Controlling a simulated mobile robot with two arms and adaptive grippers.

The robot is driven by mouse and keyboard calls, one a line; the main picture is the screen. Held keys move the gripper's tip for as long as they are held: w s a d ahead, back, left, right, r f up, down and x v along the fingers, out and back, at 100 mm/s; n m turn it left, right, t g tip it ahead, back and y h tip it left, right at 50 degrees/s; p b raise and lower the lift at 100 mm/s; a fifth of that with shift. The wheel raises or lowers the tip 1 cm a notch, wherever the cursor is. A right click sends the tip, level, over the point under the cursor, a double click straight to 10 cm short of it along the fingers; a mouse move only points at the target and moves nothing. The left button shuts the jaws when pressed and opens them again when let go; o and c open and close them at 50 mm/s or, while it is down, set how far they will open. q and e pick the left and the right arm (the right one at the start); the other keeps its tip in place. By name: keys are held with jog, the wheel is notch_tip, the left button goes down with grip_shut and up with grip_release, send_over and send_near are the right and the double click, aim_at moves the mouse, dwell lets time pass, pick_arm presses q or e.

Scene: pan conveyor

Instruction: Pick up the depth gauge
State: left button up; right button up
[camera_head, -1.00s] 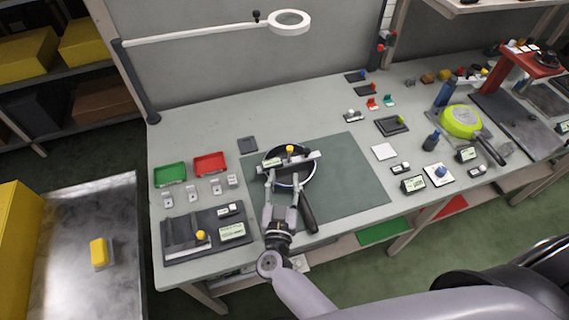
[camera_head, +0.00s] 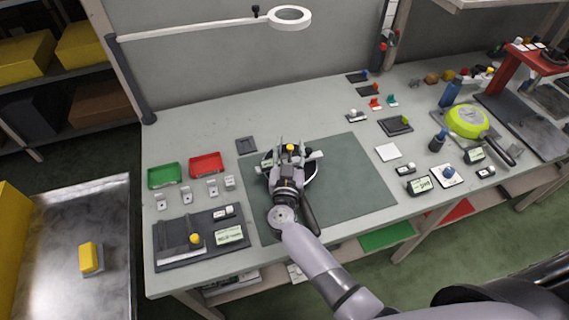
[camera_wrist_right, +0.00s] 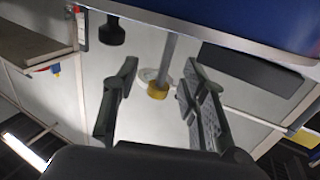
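The depth gauge (camera_head: 315,155) is a light grey bar with a yellow knob on its upright rod. It lies across the round pan (camera_head: 314,175) on the dark green mat. My right gripper (camera_head: 291,152) is over the pan at the gauge, covering part of both. In the right wrist view its two fingers (camera_wrist_right: 160,100) are apart. The rod with the yellow knob (camera_wrist_right: 158,91) shows between them, with gaps on both sides. I cannot tell whether a finger touches the gauge. My left gripper is not in view.
The mat (camera_head: 355,185) is bare right of the pan. A red tray (camera_head: 206,165) and a green tray (camera_head: 164,176) stand at left, above a dark board (camera_head: 170,246) with small gauges. A lamp (camera_head: 290,17) hangs above.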

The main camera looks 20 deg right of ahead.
jog(key=shift+s+r, duration=0.1)
jog(key=shift+c, duration=0.5)
grip_shut()
